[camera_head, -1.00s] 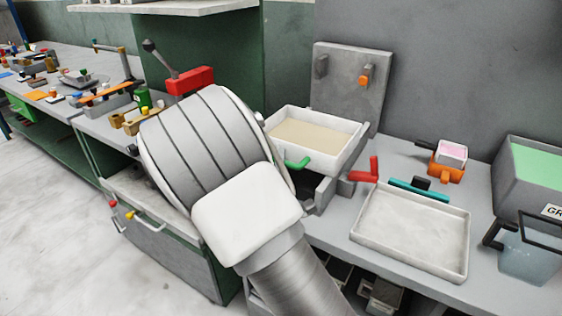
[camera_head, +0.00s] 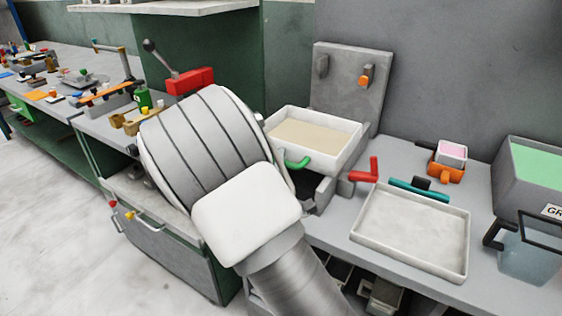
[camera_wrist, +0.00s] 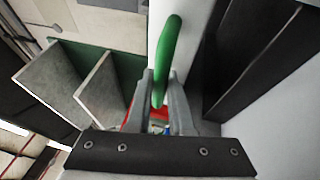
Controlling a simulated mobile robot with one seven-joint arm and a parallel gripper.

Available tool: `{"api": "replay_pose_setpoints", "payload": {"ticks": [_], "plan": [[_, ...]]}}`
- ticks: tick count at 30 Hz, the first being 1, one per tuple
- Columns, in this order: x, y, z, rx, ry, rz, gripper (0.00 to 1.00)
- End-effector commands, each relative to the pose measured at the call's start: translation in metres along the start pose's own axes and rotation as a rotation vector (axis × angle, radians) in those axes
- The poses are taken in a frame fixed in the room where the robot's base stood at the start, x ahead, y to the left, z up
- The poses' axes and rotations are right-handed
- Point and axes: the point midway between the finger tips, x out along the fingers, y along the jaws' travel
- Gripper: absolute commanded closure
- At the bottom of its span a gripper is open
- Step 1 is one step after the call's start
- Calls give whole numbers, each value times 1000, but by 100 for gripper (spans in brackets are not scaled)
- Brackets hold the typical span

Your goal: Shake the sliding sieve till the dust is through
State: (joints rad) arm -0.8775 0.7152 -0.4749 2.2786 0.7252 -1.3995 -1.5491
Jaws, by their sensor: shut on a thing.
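The sieve (camera_head: 352,152) is a white rectangular tray with beige dust (camera_head: 312,134) spread in it, set on a grey frame in the head view. Its green handle (camera_head: 298,163) sticks out at the front left. In the wrist view the green handle (camera_wrist: 168,50) runs between the two grey fingers of my gripper (camera_wrist: 158,92), which is shut on it. In the head view my arm hides the gripper's fingers. Whether any dust lies below the sieve is hidden.
A shallow white tray (camera_head: 440,272) lies on the bench to the right. Near it are a red handle (camera_head: 373,169), a teal bar (camera_head: 420,190), an orange block with a pink top (camera_head: 452,150), and a grey bin (camera_head: 545,195). A red block (camera_head: 190,81) is behind my arm.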

Motion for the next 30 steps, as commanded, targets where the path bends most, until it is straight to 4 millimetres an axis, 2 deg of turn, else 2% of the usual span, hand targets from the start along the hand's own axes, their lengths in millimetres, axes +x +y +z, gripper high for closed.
{"api": "replay_pose_setpoints", "payload": {"ticks": [11, 14, 22, 25, 30], "plan": [[1, -1, 1, -1, -1, -1, 100], [12, -3, 5, 0, -3, 1, 100], [66, -15, 27, 1, -2, 2, 100], [76, -17, 31, 0, -1, 0, 100], [79, -17, 32, -1, 0, 0, 100]]}}
